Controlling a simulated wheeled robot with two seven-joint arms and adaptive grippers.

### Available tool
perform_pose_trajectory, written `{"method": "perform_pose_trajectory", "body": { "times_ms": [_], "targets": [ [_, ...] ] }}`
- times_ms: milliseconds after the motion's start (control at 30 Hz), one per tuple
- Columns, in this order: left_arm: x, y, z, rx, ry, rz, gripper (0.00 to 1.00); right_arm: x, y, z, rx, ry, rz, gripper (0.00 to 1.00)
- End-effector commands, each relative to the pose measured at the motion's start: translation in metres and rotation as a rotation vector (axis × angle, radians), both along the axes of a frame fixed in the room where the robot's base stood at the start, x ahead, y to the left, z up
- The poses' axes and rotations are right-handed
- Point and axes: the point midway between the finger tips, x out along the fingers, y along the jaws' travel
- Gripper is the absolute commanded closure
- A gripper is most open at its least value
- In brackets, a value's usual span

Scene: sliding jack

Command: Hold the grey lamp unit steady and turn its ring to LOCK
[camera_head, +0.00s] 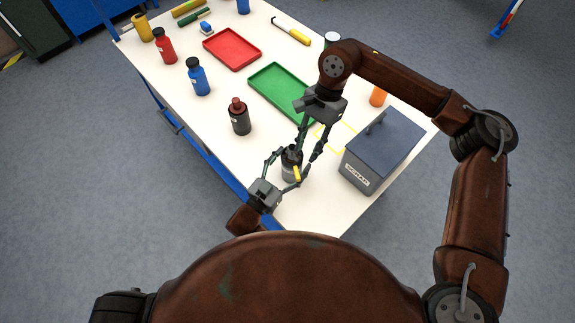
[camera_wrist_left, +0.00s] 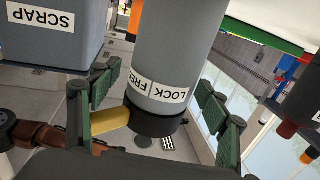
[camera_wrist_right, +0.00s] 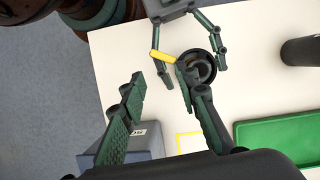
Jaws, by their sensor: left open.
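The grey lamp unit (camera_head: 289,172) stands upright near the table's front corner. Its dark ring (camera_wrist_right: 203,66) is on top, with a yellow lever (camera_wrist_right: 162,57) sticking out sideways. In the left wrist view its grey body (camera_wrist_left: 175,45) bears a LOCK and FREE label (camera_wrist_left: 157,90); which word the ring is set to is unclear. My left gripper (camera_head: 287,168) is open, its fingers on both sides of the unit. My right gripper (camera_wrist_right: 160,75) is open above it. One right finger overlaps the ring in the right wrist view; contact is unclear.
A grey lidded SCRAP box (camera_head: 382,150) stands right of the unit. A dark red-capped bottle (camera_head: 239,117) is to its left. Green (camera_head: 284,92) and red (camera_head: 232,47) trays and several bottles lie farther back. Bare table separates the unit from the box.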

Motion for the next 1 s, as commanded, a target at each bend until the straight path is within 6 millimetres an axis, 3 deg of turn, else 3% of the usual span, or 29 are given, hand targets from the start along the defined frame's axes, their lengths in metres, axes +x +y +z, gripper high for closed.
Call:
{"method": "perform_pose_trajectory", "body": {
  "times_ms": [233, 1000],
  "targets": [
    [0.0006, -0.0002, -0.0001, 0.000, 0.000, 0.000, 0.31, -0.0001, -0.0001, 0.0000, 0.000, 0.000, 0.000, 0.71],
    [0.0004, 0.0002, -0.0001, 0.000, 0.000, 0.000, 0.84, 0.0000, 0.0001, 0.0000, 0.000, 0.000, 0.000, 0.71]
  ]
}}
